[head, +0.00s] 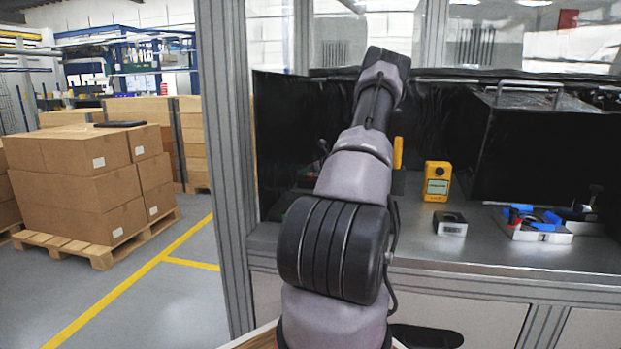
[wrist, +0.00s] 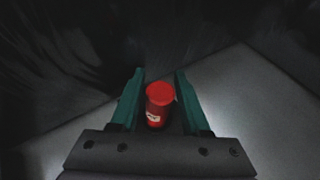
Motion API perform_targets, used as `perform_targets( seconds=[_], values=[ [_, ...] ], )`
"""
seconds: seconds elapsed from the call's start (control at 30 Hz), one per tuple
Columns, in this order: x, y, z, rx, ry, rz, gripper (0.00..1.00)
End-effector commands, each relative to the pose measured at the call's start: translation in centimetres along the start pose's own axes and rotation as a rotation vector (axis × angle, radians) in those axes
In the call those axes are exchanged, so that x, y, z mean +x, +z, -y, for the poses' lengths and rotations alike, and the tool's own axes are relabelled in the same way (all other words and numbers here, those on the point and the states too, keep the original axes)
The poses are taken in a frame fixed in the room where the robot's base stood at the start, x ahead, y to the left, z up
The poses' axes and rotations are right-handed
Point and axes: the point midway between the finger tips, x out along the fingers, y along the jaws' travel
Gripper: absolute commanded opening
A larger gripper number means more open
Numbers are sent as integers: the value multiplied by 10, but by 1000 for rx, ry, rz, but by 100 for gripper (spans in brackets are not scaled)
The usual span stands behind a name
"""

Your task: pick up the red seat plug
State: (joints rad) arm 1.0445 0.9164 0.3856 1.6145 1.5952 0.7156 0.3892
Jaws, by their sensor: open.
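The red seat plug (wrist: 157,112) shows in the wrist view as a small upright red cylinder with a wider round top and a pale mark on its side. My gripper (wrist: 159,90) is open, with one green finger to the left of the plug and one to the right. The plug stands between the fingers, with a dark gap visible on each side. In the head view my arm hides the plug and the gripper.
A yellow meter (head: 437,182) and a small grey device (head: 450,224) stand on the metal bench (head: 480,252). A white tray (head: 536,233) with blue and red items is at right. A large black box (head: 545,150) stands behind.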

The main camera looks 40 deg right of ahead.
Motion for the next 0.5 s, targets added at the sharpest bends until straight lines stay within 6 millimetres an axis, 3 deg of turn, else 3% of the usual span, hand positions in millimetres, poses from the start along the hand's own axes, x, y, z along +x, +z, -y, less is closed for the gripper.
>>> perform_targets(
  seconds=[0.2, 0.23, 0.33, 0.5],
  values=[
    [1, 1, 0, -1, 0, 1, 46],
    [1, 1, 0, -1, 0, 1, 38],
    [1, 1, 0, -1, 0, 1, 0],
    [1, 1, 0, -1, 0, 1, 0]
  ],
)
